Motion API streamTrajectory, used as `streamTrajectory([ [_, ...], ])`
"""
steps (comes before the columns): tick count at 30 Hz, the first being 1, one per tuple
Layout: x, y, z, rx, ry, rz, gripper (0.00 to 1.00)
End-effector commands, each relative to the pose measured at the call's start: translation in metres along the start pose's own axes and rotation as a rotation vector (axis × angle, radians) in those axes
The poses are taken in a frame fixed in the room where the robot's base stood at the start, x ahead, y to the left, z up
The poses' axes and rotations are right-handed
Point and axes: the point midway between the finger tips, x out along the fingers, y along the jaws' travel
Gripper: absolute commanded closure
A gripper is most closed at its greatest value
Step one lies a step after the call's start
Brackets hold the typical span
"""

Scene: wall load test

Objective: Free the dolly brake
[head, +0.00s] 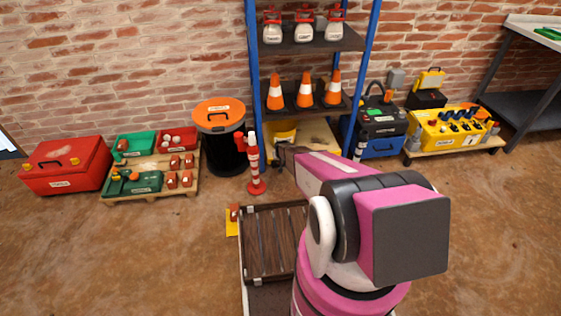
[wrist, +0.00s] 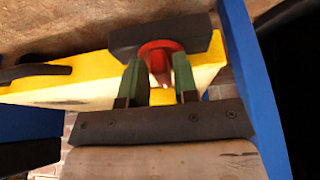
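My gripper (head: 282,152) reaches to the foot of the blue-posted shelf in the head view. In the wrist view my gripper (wrist: 159,75) has two green fingers set apart, with a gap between them. A round red part with a pale tip (wrist: 160,62) lies at and between the fingertips; I cannot tell whether they touch it. A dark block (wrist: 165,35) sits right behind it, by a yellow body (wrist: 95,75). In the head view a yellow thing (head: 284,131) shows low in the shelf, partly hidden. I cannot tell for certain which part is the dolly brake.
Blue shelf posts (head: 253,75) stand close around my gripper. A red-and-white post (head: 254,170) stands just left, beside a black bin with orange lid (head: 219,115). A slatted tray (head: 270,245) is in front. A blue case (head: 380,130) stands to the right.

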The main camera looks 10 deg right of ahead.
Motion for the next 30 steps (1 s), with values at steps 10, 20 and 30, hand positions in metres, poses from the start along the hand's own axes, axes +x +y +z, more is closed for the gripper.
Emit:
streamTrajectory([
  [10,-0.030,0.000,0.002,-0.001,0.000,0.000,0.72],
  [20,-0.091,0.000,0.002,0.000,0.001,0.000,0.72],
  [30,-0.108,0.000,0.000,0.001,0.000,0.000,0.72],
])
